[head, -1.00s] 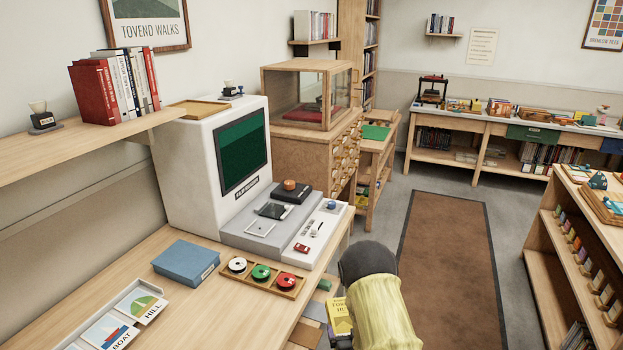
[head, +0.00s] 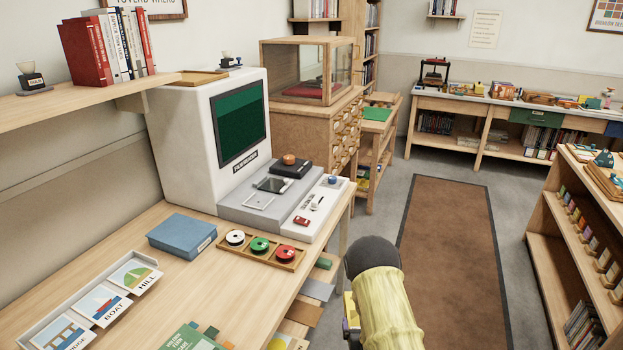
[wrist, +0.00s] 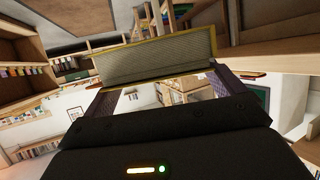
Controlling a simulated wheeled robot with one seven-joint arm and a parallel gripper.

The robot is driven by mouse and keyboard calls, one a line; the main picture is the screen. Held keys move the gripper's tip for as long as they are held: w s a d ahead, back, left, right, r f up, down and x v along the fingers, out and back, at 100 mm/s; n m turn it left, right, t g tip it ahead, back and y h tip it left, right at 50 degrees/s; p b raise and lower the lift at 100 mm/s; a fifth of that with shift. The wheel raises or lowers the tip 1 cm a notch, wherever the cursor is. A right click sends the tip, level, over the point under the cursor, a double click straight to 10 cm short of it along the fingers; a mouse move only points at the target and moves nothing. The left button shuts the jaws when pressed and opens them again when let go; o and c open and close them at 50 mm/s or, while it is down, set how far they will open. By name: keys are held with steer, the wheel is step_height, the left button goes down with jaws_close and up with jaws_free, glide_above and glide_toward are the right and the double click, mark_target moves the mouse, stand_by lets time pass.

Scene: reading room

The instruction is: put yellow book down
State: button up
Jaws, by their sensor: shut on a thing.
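The yellow book (wrist: 155,60) is in my gripper (wrist: 165,92), seen in the wrist view with its grey page edge and thin yellow cover edges across the jaws. My gripper is shut on it. In the head view only a small yellow piece of the book (head: 350,308) shows beside my arm, past the desk's right edge; my arm hides the rest. The book is held in the air, apart from the desk (head: 215,285) as far as I can see.
On the desk are a blue box (head: 181,236), a tray of reels (head: 262,250), picture cards (head: 102,305), a green book (head: 190,338) and a film reader (head: 215,140). Bare wood lies between the cards and the reels. A brown rug (head: 450,260) and low shelves (head: 560,260) are at right.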

step_height(320, 180, down, 2)
steer(key=shift+w+b, duration=0.1)
steer(key=shift+b, duration=0.65)
steer(key=shift+r+p, duration=0.8)
steer(key=shift+s+d+r+p, duration=0.1)
steer(key=shift+s+r+p, duration=0.2)
steer(key=shift+r+p, duration=0.2)
steer(key=shift+s+r+p, duration=0.25)
steer(key=shift+r+p, duration=0.15)
steer(key=shift+r, duration=0.2)
steer(key=s+r+p, duration=0.3)
steer(key=r+p, duration=0.7)
steer(key=r, duration=0.2)
steer(key=shift+s, duration=0.2)
steer(key=s+f, duration=0.4)
steer(key=f, duration=0.1)
steer(key=shift+s+f, duration=0.15)
steer(key=shift+f, duration=0.1)
